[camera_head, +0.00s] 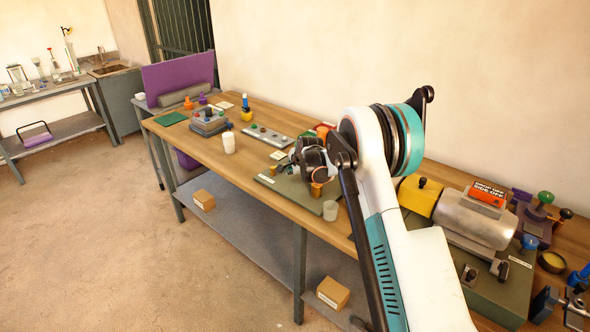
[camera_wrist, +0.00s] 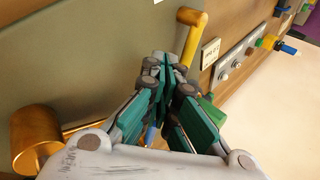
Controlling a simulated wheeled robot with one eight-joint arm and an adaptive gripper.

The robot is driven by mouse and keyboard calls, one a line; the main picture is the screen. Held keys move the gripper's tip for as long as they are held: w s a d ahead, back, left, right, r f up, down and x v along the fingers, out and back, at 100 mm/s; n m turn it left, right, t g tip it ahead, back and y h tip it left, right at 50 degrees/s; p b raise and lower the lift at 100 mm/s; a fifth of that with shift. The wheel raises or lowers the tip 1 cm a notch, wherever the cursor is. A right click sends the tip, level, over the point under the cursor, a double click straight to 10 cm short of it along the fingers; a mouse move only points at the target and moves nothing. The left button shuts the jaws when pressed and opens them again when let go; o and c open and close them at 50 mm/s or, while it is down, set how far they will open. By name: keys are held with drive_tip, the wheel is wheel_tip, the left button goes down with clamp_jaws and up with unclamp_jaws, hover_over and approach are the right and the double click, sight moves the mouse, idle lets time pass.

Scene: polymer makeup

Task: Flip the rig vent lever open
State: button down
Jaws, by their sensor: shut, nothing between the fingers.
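The rig's grey-green base board (camera_head: 290,194) lies on the bench beneath the end of my arm. It also fills the left of the wrist view (camera_wrist: 80,60). A yellow bent bar (camera_wrist: 191,42) with a rounded end stands at the top of the wrist view, just beyond my fingertips; it may be the vent lever, but I cannot tell surely. A brass cylinder (camera_wrist: 36,138) is at lower left. My gripper (camera_wrist: 167,64) is shut and empty, its tips beside the yellow bar; contact is unclear. My arm hides much of the rig in the head view.
A small label plate (camera_wrist: 210,52) and a grey strip with buttons (camera_wrist: 235,60) lie beyond the rig. A machine with a grey cylinder (camera_head: 472,217) is at right. Bare wood (camera_head: 258,163) shows left of the rig.

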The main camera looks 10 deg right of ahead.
drive_tip(key=w, duration=0.2)
drive_tip(key=w+f, duration=0.1)
drive_tip(key=shift+w+a+b, duration=0.25)
drive_tip(key=shift+w+b, duration=0.15)
drive_tip(key=shift+w, duration=0.15)
drive_tip(key=shift+w, duration=0.85)
drive_tip(key=shift+s+d, duration=0.1)
drive_tip(key=shift+d, duration=0.05)
